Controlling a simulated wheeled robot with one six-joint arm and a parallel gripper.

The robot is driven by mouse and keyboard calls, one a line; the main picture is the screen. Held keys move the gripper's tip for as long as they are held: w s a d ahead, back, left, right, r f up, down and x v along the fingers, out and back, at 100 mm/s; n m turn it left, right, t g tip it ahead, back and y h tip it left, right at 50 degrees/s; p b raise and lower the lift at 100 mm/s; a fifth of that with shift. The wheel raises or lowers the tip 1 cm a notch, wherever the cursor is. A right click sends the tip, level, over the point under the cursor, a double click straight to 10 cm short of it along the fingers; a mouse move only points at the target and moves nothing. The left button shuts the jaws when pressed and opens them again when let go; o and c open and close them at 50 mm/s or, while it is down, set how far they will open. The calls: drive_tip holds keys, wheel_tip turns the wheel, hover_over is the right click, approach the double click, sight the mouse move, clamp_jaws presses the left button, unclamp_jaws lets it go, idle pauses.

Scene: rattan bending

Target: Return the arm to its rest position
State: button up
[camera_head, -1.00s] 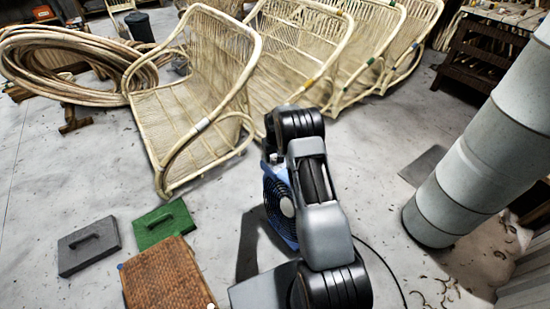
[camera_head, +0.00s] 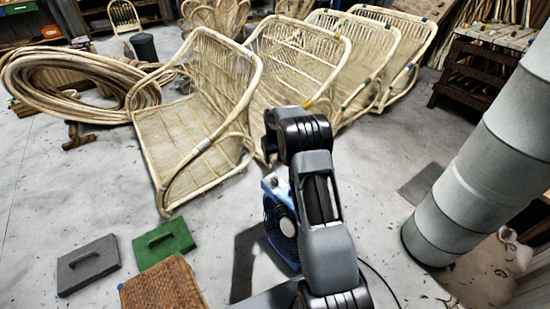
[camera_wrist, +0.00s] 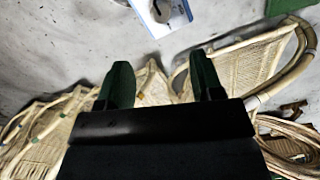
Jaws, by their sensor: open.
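My arm (camera_head: 325,215) rises in the lower middle of the head view, with its upper end bent over in front of the rattan chair frames. My gripper (camera_wrist: 162,78) shows in the wrist view as two dark green fingers set wide apart. It is open, and nothing is between the fingers. In the head view the gripper's fingers are hidden behind the arm. A row of rattan chair frames (camera_head: 205,115) stands on the floor beyond the arm, and chair frames also show behind the fingers in the wrist view (camera_wrist: 235,62).
A blue fan (camera_head: 280,222) stands close beside my arm. A thick grey column (camera_head: 480,165) stands at the right. A grey block (camera_head: 88,268), a green block (camera_head: 163,243) and a woven brown piece (camera_head: 160,288) lie lower left. A rattan coil (camera_head: 80,85) is at upper left.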

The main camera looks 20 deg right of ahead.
drive_tip(key=shift+r, duration=0.1)
drive_tip(key=s+a+r+t+p, duration=0.1)
drive_tip(key=s+a+r+p, duration=0.2)
drive_tip(key=r, duration=0.6)
drive_tip(key=s+a+r+p, duration=0.2)
drive_tip(key=s+r+p, duration=0.25)
drive_tip(key=r, duration=0.45)
drive_tip(key=s+a+r+t+p, duration=0.1)
drive_tip(key=s+a+r+p, duration=0.15)
drive_tip(key=r+p, duration=0.45)
drive_tip(key=s+a+r+p, duration=0.2)
drive_tip(key=s+r+p, duration=0.3)
drive_tip(key=s+r, duration=0.4)
drive_tip(key=s+a+r+t+p, duration=0.1)
drive_tip(key=s+a+r+p, duration=0.2)
drive_tip(key=s+r+p, duration=0.2)
drive_tip(key=s+r, duration=0.3)
drive_tip(key=s, duration=0.3)
drive_tip(key=shift+s+r+t+p, duration=0.3)
drive_tip(key=shift+r, duration=0.1)
